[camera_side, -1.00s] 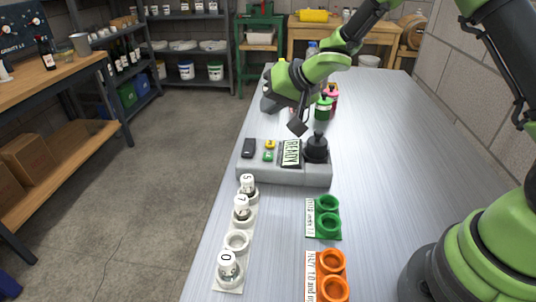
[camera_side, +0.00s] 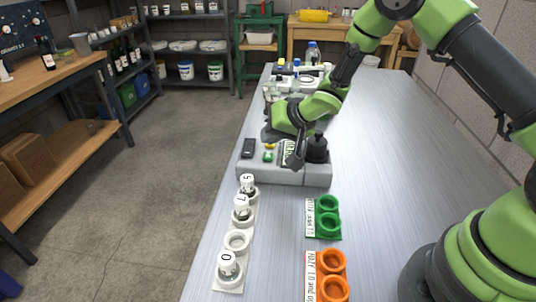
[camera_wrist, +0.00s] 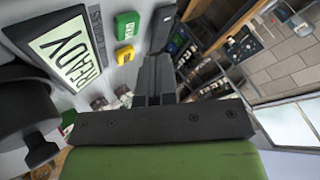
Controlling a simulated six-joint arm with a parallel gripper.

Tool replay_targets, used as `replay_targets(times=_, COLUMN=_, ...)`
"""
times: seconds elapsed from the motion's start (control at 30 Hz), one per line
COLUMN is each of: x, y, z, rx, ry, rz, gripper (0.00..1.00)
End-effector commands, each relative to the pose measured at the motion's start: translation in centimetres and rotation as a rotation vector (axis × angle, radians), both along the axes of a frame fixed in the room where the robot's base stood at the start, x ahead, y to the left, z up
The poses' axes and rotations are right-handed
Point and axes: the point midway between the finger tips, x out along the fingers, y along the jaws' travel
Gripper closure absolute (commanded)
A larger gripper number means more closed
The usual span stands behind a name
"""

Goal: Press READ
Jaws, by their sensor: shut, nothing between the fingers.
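A grey instrument (camera_side: 285,174) sits on the bench in the side view. Its display (camera_side: 286,152) is partly hidden by my gripper; in the wrist view the display (camera_wrist: 66,52) reads READY. Left of the display are a green button (camera_side: 268,157) and a yellow button (camera_side: 269,146). They also show in the wrist view, the green (camera_wrist: 127,25) and the yellow (camera_wrist: 125,54); their lettering is too small to read surely. My gripper (camera_side: 294,163) is shut and empty, low over the instrument, right of the buttons. Contact cannot be told.
A black knobbed part (camera_side: 317,148) stands on the instrument's right end, close beside my gripper. A dark block (camera_side: 248,148) is at its left end. Nearer are a white vial rack (camera_side: 237,256), a green holder (camera_side: 326,219) and an orange holder (camera_side: 330,276). Bare bench lies right.

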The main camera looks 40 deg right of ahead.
Motion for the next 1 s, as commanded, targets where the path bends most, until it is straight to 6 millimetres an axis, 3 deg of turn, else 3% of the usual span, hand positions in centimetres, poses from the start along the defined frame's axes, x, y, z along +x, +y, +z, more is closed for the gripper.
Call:
replay_targets(times=0.23, x=-0.02, y=-0.02, z=-1.23, rx=0.000, ry=0.000, rz=-0.002, gripper=1.00)
replay_targets(times=1.0, x=-0.02, y=-0.01, z=-1.25, rx=0.000, ry=-0.001, rz=-0.001, gripper=1.00)
